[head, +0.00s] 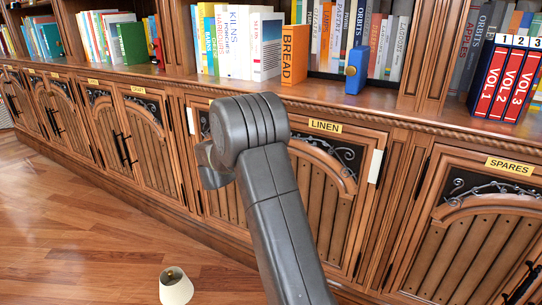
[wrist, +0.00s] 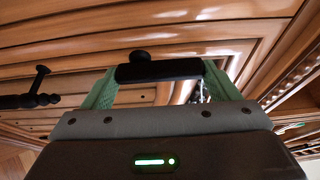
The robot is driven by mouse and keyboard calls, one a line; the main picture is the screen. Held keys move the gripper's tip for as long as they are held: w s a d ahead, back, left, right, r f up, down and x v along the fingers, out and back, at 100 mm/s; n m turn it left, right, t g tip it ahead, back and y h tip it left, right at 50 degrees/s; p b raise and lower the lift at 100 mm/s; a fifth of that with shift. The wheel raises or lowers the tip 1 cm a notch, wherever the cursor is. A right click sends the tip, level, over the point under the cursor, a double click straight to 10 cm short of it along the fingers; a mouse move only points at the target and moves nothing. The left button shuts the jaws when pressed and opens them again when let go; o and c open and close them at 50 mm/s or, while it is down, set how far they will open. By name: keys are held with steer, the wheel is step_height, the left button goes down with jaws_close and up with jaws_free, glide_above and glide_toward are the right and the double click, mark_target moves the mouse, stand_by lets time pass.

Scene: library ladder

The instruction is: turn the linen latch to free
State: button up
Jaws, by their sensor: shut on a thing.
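The linen cupboard carries a yellow "LINEN" label (head: 325,126) in the head view. My arm covers much of its doors there, and hides both the latch and my gripper. In the wrist view my gripper (wrist: 160,76) has its two green fingers shut on the linen latch (wrist: 158,71), a dark bar with a round knob above its middle. The bar lies crosswise between the fingers, close in front of the wooden door. Whether the latch is turned to free cannot be told.
A black door handle (wrist: 30,100) stands out at the left in the wrist view. In the head view, books, a blue object (head: 357,70) and red volumes (head: 503,82) stand on the ledge above. A lampshade (head: 176,288) is on the otherwise clear wooden floor.

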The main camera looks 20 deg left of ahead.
stand_by(0.3)
steer(key=o, duration=0.9)
steer(key=p+v, duration=0.4)
steer(key=v, duration=0.9)
steer(key=shift+s+a, duration=0.2)
steer(key=shift+s, duration=0.15)
steer(key=shift+w, duration=0.1)
steer(key=b+x, duration=0.4)
steer(key=x, duration=0.9)
steer(key=shift+w+d, duration=0.2)
steer(key=shift+w, duration=0.1)
steer(key=shift+s+a, duration=0.1)
steer(key=shift+s, duration=0.05)
